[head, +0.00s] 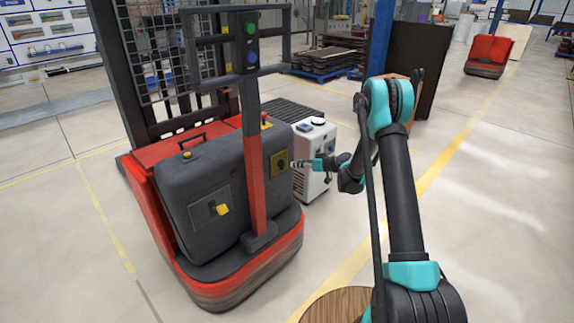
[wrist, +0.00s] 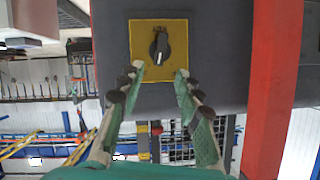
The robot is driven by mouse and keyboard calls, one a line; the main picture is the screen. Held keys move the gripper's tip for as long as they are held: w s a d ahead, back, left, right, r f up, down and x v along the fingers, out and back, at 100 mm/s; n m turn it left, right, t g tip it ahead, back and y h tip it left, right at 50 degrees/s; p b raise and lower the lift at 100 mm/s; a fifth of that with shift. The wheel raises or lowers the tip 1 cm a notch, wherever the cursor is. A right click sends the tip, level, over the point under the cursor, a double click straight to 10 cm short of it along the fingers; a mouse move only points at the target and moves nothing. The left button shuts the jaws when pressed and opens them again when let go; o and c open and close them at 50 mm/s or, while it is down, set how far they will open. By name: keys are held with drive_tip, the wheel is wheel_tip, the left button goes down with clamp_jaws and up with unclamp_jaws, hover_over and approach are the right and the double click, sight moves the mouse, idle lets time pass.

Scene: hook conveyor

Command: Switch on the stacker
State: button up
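The stacker (head: 205,190) is a red and dark grey machine left of centre in the head view. On its right-hand face is a yellow plate (head: 277,160) with a dark rotary switch. In the wrist view the yellow plate (wrist: 175,72) carries a black knob (wrist: 159,45) with a pale pointer mark. My gripper (wrist: 160,71) is open and empty, its teal fingers spread below the knob on either side of it. In the head view my gripper (head: 303,163) is beside the plate; I cannot tell whether it touches.
A red post (head: 254,185) rises beside the plate. The stacker also has a yellow knob (head: 222,209) on a grey panel and a red button (head: 265,118) on top. A white cabinet (head: 313,150) stands close behind my gripper.

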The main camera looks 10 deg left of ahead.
sight(282, 164)
drive_tip(key=x, duration=0.8)
clamp_jaws()
